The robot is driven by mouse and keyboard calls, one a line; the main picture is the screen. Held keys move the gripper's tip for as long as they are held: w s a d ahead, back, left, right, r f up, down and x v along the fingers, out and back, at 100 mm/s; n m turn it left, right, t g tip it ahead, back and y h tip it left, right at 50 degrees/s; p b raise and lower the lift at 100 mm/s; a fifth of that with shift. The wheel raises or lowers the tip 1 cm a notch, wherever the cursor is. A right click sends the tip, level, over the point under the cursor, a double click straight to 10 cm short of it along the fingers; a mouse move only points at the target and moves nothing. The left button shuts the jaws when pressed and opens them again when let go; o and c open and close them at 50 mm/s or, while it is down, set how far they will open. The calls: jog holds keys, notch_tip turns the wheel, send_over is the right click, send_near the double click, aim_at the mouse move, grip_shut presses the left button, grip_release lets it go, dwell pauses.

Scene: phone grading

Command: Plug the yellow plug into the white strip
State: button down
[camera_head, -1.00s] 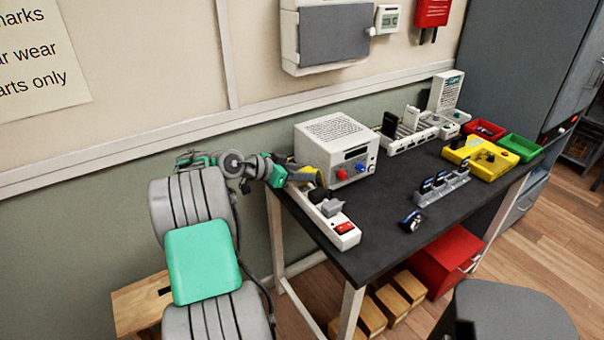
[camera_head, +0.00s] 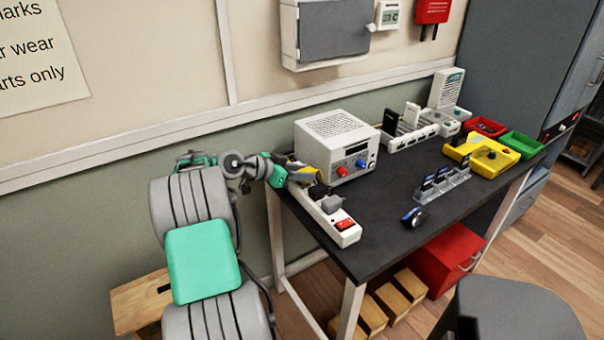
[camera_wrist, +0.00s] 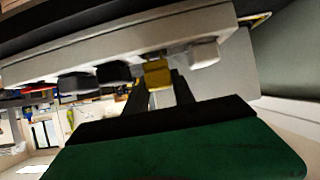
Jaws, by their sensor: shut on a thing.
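The white strip (camera_head: 322,224) lies along the left edge of the dark table, with a red switch at its near end. It spans the upper part of the wrist view (camera_wrist: 60,58). My gripper (camera_wrist: 160,88) is shut on the yellow plug (camera_wrist: 157,74), which sits between the fingertips right at the strip's socket face. I cannot tell whether its pins are inside a socket. In the head view my gripper (camera_head: 310,178) is over the strip's far end, and the plug is not clearly made out there.
A grey plug (camera_head: 331,204) and a black plug (camera_head: 318,191) occupy the strip near my gripper. A white power-supply box (camera_head: 335,150) stands close to the right. A card rack (camera_head: 443,186) and a yellow tray (camera_head: 483,157) are further right. The table's middle is clear.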

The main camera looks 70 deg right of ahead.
jog(key=shift+f+b, duration=0.85)
jog(key=shift+f, duration=0.25)
jog(key=c, duration=1)
grip_release()
jog(key=shift+o, duration=0.2)
